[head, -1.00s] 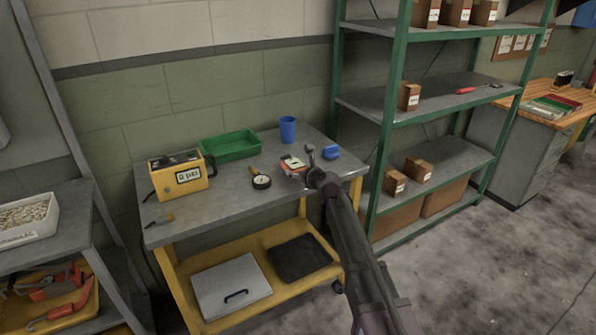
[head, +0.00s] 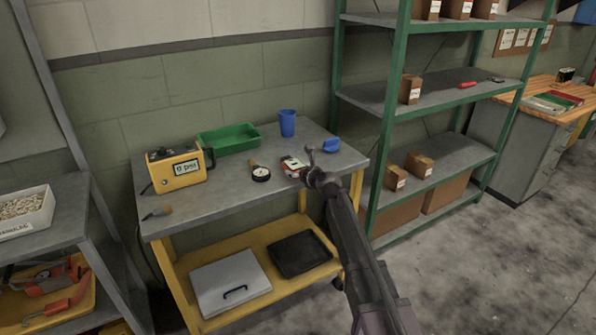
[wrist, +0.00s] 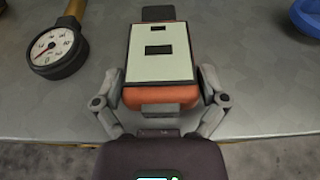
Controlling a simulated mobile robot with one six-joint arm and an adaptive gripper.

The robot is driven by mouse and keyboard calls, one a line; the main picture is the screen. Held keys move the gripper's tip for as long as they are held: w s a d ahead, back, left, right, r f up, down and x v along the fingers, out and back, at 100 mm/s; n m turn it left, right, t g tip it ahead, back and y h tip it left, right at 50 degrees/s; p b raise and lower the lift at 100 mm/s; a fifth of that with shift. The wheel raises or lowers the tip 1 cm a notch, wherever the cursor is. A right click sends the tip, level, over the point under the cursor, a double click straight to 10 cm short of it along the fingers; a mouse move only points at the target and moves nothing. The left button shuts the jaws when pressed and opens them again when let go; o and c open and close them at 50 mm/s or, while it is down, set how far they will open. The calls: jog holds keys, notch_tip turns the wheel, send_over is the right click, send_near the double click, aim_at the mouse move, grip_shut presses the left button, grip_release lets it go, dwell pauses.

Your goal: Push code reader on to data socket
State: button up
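The code reader (wrist: 158,62), an orange device with a pale face and dark windows, lies lengthwise between the fingers of my gripper (wrist: 160,82) in the wrist view. Both fingers sit close against its sides and appear shut on it. A dark end piece (wrist: 158,13) shows at its far end. In the head view the reader (head: 293,166) is over the front right of the grey bench top (head: 225,197), beside my gripper (head: 310,164). I cannot tell whether it touches the bench. I cannot make out a data socket.
A round gauge (head: 260,173) lies left of the reader. A green-framed shelf (head: 386,150) rises at the right.

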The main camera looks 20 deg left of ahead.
jog(key=shift+r, duration=0.15)
dwell(0.4)
notch_tip(320, 180, up, 18)
jog(key=p, duration=1.8)
dwell(1.0)
jog(key=s+d+f+n+g+h, duration=0.1)
jog(key=s+d+f+n+h, duration=0.25)
jog(key=d, duration=0.55)
jog(key=s+d+f+n+g, duration=0.2)
jog(key=s+d+f+n, duration=0.15)
jog(key=d+n, duration=0.45)
jog(key=s+d+f+n+g+h, duration=0.15)
jog(key=s+d+n, duration=0.25)
jog(key=d, duration=0.5)
jog(key=s+d+f+n+g+h, duration=0.2)
jog(key=s+d+n, duration=0.3)
jog(key=s+d, duration=0.3)
jog(key=s+d+f+n+g+h, duration=0.2)
jog(key=s+d, duration=0.7)
jog(key=d, duration=0.5)
jog(key=n+g+h, duration=0.1)
jog(key=n+h, duration=0.1)
jog(key=n, duration=0.1)
jog(key=shift+s+d+f+n, duration=0.25)
jog(key=shift+n, duration=0.1)
jog(key=shift+w, duration=0.1)
